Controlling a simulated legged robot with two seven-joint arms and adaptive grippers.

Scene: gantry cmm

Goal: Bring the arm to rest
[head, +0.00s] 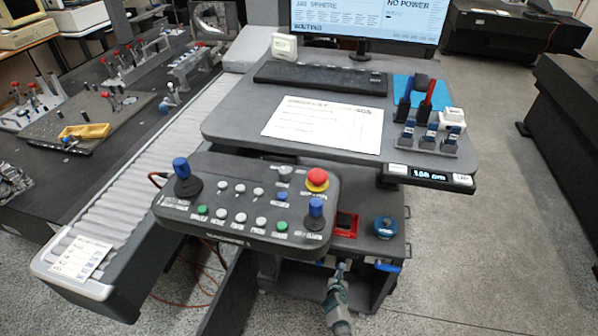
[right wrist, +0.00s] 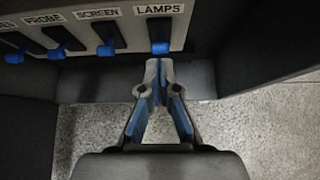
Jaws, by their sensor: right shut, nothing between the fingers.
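My right gripper (right wrist: 158,68) is shut and empty in the right wrist view. Its fingertips are just below the blue-tipped lever (right wrist: 159,48) under the LAMPS label; I cannot tell whether they touch it. Other blue-tipped levers hang along the same panel, under SCREEN (right wrist: 109,47), PROBE (right wrist: 58,53) and a label cut off at the left. In the head view my right gripper (head: 341,268) is small, at the front of the cart below the control box. My left gripper is not in view.
A control box (head: 246,238) with joysticks and a red button juts out above the cart. The desk (head: 235,118) holds a keyboard, a paper and a probe rack. The monitor (head: 365,22) reads NO POWER and WAITING. Open floor (head: 500,240) lies to the right.

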